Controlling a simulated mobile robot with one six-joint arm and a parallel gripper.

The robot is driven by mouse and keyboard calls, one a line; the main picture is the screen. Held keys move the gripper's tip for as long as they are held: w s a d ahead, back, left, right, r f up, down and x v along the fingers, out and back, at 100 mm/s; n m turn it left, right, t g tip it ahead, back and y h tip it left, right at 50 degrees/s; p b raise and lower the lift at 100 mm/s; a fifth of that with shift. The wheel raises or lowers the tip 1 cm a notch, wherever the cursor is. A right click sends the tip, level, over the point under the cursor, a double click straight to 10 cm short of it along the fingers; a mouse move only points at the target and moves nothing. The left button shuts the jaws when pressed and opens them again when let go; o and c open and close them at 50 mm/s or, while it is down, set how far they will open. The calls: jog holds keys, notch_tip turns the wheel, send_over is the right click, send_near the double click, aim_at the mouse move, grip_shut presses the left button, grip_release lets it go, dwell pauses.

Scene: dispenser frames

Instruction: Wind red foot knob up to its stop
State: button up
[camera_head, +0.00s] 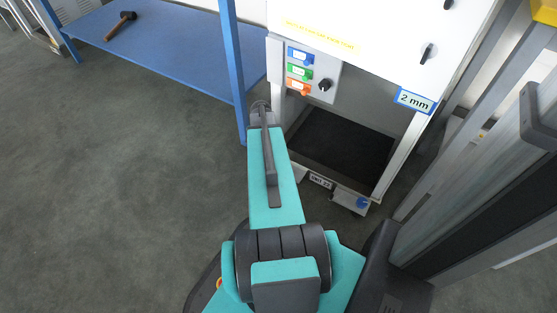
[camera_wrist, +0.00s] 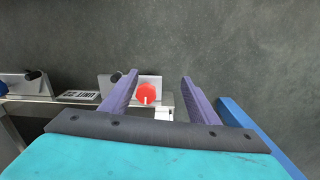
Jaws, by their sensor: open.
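The red foot knob (camera_wrist: 146,93) shows in the wrist view as a round red disc with a small white mark near its lower edge. It sits in front of a pale bracket (camera_wrist: 113,84) at the foot of the frame. My gripper (camera_wrist: 158,78) is open, with its two purple fingers spread. The knob appears between the fingers, closer to the left one, and I see no contact. How far the knob lies beyond the fingertips I cannot tell. In the head view my arm hides the red knob and the fingers.
A blue knob (camera_head: 361,203) is on the frame's other foot, beside a unit label (camera_head: 320,181). A blue post (camera_head: 233,60) of the blue shelf (camera_head: 150,45) stands close left of my arm. A hammer (camera_head: 121,25) lies on the shelf. Open floor (camera_head: 110,170) is at left.

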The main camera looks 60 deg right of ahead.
jog(key=s+d, duration=0.1)
jog(key=d, duration=0.1)
jog(key=s+d+r+m, duration=0.1)
jog(key=d, duration=0.1)
jog(key=s+d+m, duration=0.1)
jog(key=d, duration=0.1)
jog(key=shift+s+r+b, duration=0.15)
jog(key=shift+b, duration=0.15)
jog(key=shift+a, duration=0.1)
jog(key=shift+f+b, duration=1.75)
jog(key=shift+f, duration=2.05)
jog(key=c, duration=1)
jog(key=shift+d, duration=0.25)
jog(key=shift+c, duration=0.2)
jog(key=shift+a, duration=0.15)
jog(key=shift+r+n+p, duration=0.15)
jog(key=shift+n+p, duration=0.25)
jog(key=shift+p, duration=0.25)
